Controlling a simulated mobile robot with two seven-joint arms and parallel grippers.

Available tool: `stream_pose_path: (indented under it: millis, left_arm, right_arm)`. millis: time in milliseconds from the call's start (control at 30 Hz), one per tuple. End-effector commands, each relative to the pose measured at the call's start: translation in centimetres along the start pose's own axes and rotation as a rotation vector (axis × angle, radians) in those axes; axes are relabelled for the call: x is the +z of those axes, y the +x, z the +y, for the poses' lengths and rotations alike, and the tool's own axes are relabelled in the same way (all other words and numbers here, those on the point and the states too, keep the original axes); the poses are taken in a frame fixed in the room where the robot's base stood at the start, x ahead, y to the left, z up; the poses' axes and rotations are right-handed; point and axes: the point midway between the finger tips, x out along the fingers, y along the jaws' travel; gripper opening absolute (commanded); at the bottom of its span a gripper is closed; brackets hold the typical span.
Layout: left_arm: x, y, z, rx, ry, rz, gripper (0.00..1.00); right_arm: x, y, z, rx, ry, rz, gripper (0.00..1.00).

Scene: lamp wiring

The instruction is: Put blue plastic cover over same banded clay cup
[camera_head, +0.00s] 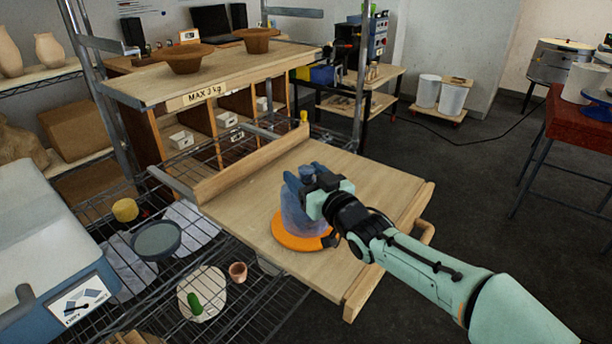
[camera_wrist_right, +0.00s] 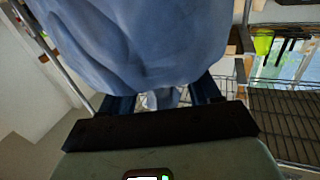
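The blue plastic cover (camera_head: 293,217) stands over the orange round disc (camera_head: 292,242) on the wooden board. It looks translucent and crumpled. A shape shows dimly inside it, but I cannot make out a banded clay cup or its bands. My right gripper (camera_head: 304,178) is at the top of the cover, with its dark blue fingers against it. In the right wrist view the cover (camera_wrist_right: 135,40) fills the upper middle and hides the fingertips. The finger bases are apart there, but I cannot tell whether the fingers hold the cover. My left gripper is not in view.
The wooden board (camera_head: 245,215) has bare room left of the disc. A raised shelf (camera_head: 130,83) with two brown bowls (camera_head: 185,58) (camera_head: 257,40) stands behind. Below left, a wire rack holds a small clay pot (camera_head: 238,271) and a green piece (camera_head: 194,303).

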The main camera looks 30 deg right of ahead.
Motion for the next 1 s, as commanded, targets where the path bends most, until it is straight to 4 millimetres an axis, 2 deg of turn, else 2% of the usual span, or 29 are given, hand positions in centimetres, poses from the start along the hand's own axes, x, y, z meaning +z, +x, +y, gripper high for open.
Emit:
stream_pose_path:
  millis: [267, 367, 467, 800, 1000]
  left_arm:
    - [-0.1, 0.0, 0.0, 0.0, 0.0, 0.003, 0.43]
    - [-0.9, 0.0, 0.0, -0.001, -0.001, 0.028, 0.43]
    - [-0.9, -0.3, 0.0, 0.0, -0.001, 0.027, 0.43]
    - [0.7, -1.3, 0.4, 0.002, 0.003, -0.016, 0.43]
    - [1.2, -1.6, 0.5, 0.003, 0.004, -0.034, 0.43]
  right_arm:
    - [0.0, 0.0, 0.0, 0.0, 0.0, -0.001, 0.62]
    - [0.0, 0.0, 0.0, 0.0, 0.0, -0.001, 0.62]
    - [-0.2, -1.7, 0.0, 0.002, -0.002, 0.0, 0.62]
    - [-0.3, -9.6, -0.1, 0.0, 0.0, 0.003, 0.62]
    - [-0.2, -12.5, 0.0, 0.0, -0.001, 0.001, 0.62]
